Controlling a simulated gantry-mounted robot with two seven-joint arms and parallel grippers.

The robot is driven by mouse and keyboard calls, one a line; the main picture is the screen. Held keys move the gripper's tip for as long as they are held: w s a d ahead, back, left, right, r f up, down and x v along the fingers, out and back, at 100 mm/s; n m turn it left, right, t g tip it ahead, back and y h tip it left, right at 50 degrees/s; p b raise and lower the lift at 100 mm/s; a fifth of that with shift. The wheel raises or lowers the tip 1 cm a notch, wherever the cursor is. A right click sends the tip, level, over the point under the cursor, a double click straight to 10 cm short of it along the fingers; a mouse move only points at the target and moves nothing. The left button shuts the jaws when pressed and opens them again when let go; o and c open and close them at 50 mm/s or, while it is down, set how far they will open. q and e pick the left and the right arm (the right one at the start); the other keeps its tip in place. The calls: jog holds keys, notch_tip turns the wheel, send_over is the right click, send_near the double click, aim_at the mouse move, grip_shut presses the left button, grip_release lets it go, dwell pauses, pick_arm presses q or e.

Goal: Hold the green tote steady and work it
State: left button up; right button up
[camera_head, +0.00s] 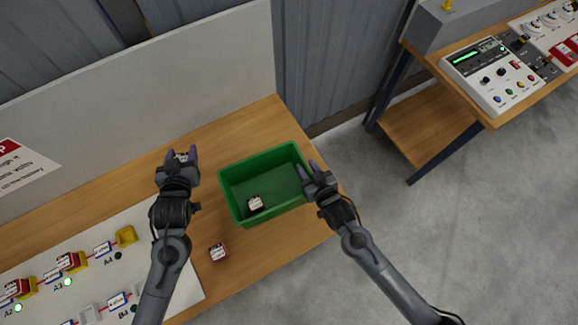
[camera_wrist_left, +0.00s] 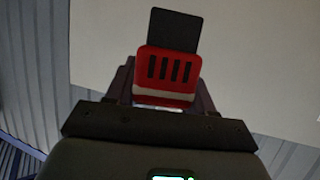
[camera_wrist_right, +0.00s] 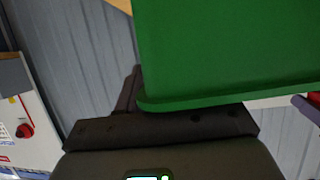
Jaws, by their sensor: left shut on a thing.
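The tote's green wall (camera_wrist_right: 230,50) fills much of the right wrist view. Whether a finger touches the wall is unclear.
A white board (camera_head: 185,285) with labelled yellow and grey sockets, some holding red blocks, is at lower left. A grey panel (camera_head: 150,80) stands behind. A control console (camera_head: 492,75) is at upper right.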

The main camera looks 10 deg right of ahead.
grip_shut()
dwell(0.6)
